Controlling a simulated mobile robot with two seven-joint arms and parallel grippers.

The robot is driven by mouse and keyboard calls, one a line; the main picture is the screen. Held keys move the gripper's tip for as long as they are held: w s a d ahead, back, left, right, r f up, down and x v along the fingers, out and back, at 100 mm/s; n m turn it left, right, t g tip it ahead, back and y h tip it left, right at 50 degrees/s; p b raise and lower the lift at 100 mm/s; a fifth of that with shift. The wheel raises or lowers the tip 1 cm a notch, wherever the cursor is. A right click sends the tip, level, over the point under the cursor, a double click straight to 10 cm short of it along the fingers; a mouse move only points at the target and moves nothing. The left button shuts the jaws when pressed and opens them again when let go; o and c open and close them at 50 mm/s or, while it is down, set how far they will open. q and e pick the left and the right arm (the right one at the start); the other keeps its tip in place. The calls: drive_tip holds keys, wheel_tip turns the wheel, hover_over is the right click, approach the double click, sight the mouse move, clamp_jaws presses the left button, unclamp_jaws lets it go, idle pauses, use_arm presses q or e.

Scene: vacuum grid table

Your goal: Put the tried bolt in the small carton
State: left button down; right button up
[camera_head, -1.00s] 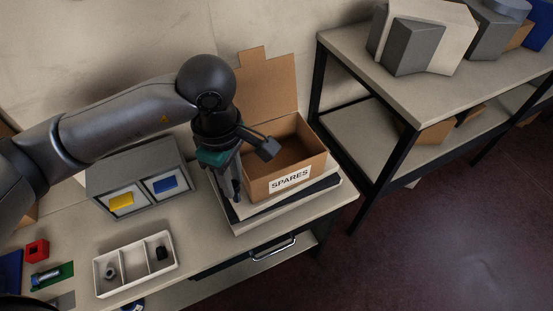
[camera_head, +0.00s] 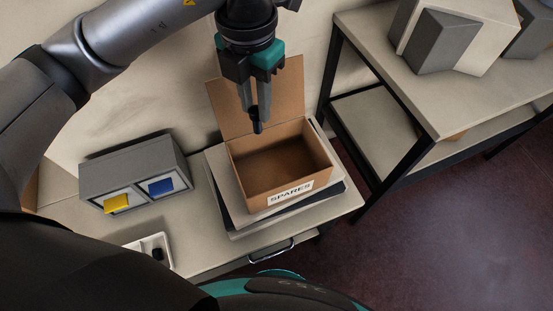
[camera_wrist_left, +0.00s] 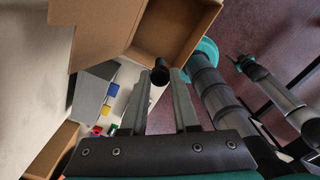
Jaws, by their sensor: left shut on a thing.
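The small carton (camera_head: 290,196), brown cardboard with a SPARES label, stands open with its flap up at the back. The floor inside that I can see is bare. It also shows at the top of the left wrist view (camera_wrist_left: 177,30). My left gripper (camera_head: 257,112) points down above the carton's back left part, in front of the flap. It is shut on a dark bolt (camera_wrist_left: 160,73), which hangs from the fingertips over the carton's edge in the wrist view. My right gripper (camera_wrist_left: 238,60) shows small in the wrist view, and its jaws are unclear.
The carton stands on stacked flat slabs (camera_head: 222,190) on the bench. A grey bin unit (camera_head: 130,165) with a yellow and a blue piece is to the left. A white divided tray (camera_head: 164,240) is partly hidden by my body. A shelf table (camera_head: 400,85) stands to the right.

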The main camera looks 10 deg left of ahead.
use_arm(q)
drive_tip(key=shift+s+f+b, duration=0.1)
drive_tip(key=shift+f+b, duration=1.55)
drive_tip(key=shift+f, duration=8.25)
drive_tip(key=shift+f, duration=0.15)
drive_tip(key=c, duration=0.7)
unclamp_jaws()
drive_tip(key=shift+o, duration=0.2)
